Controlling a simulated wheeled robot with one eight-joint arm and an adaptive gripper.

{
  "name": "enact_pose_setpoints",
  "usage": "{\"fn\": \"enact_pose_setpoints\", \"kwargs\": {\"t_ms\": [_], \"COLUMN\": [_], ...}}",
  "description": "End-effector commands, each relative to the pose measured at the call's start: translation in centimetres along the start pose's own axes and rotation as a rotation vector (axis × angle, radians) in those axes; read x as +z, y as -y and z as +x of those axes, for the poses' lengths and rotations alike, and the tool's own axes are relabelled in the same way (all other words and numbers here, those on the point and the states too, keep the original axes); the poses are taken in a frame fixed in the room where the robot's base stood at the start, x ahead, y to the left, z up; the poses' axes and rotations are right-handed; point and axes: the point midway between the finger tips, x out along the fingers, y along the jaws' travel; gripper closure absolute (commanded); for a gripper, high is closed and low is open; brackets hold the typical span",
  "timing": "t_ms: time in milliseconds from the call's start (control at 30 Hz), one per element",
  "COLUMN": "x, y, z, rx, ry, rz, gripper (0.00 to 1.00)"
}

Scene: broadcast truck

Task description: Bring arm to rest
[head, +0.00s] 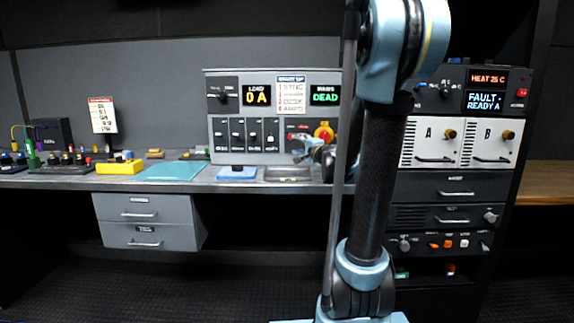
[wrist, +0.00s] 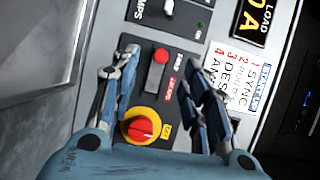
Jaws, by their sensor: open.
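My gripper (head: 304,148) is in front of the lower right part of the grey switch panel (head: 265,158) in the head view, partly hidden behind my own arm. In the wrist view my gripper (wrist: 161,58) has its two fingers spread apart with nothing held between them. A red-capped lever or button (wrist: 160,57) on the panel shows in the gap between the fingers. A red and yellow rotary knob (wrist: 143,128) is nearer the palm; it also shows in the head view (head: 324,132). I cannot tell whether the fingers touch the panel.
The panel's displays read LOAD 0 A (head: 257,96) and MAINS DEAD (head: 325,96). A blue pad (head: 237,173) and a grey tray (head: 287,174) lie on the bench below. A rack (head: 455,187) with A and B modules stands right. A teal mat (head: 172,171) lies left.

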Motion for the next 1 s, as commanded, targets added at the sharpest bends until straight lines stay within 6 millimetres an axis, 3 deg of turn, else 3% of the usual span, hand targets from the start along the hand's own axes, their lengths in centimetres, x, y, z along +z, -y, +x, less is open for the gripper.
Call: {"fn": "enact_pose_setpoints", "kwargs": {"t_ms": [267,500,767,1000], "x": [6.9,11.3,13.1,11.8], "y": [-2.8,-8.1,-15.2,-21.1], "z": [-5.6,-12.4,-21.5,-30.9], "rx": [0.152,0.347,0.612,0.899], "ry": [0.213,0.408,0.597,0.736], "rz": [-0.283,-0.527,-0.756,-0.926], "gripper": [0.58,0.58,0.58,0.58]}}
